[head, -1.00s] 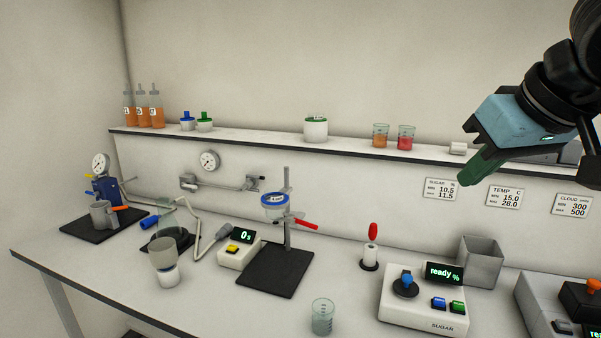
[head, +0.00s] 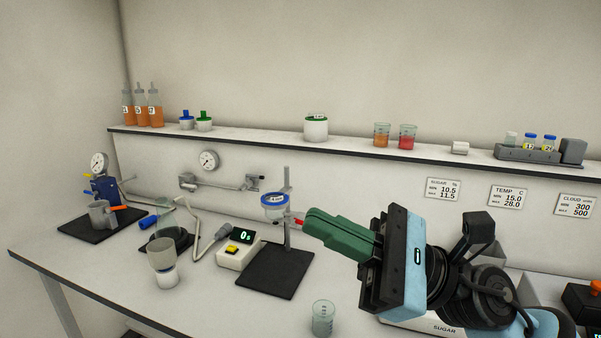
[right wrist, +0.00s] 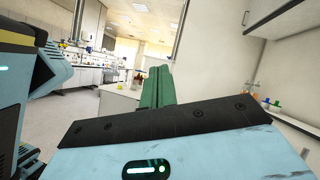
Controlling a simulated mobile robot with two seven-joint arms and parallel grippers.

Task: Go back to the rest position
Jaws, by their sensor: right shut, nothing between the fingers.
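My right gripper (head: 312,232) has green fingers and a light blue and black body. In the head view it hangs over the right half of the bench with its fingers pointing left, shut and empty. Its fingertips appear close to the red handle (head: 298,221) on the stand, but I cannot tell the depth gap. The right wrist view shows the closed green fingers (right wrist: 157,88) pointing out into the room. The arm hides most of the sugar meter (head: 440,327) and the red-handled tool behind it. My left gripper is not in the head view.
A filter stand (head: 287,205) stands on a black mat, with a timer (head: 238,250) to its left. A clear beaker (head: 323,318) stands near the front edge. The shelf (head: 350,150) carries two juice beakers, bottles and a vial rack (head: 527,154).

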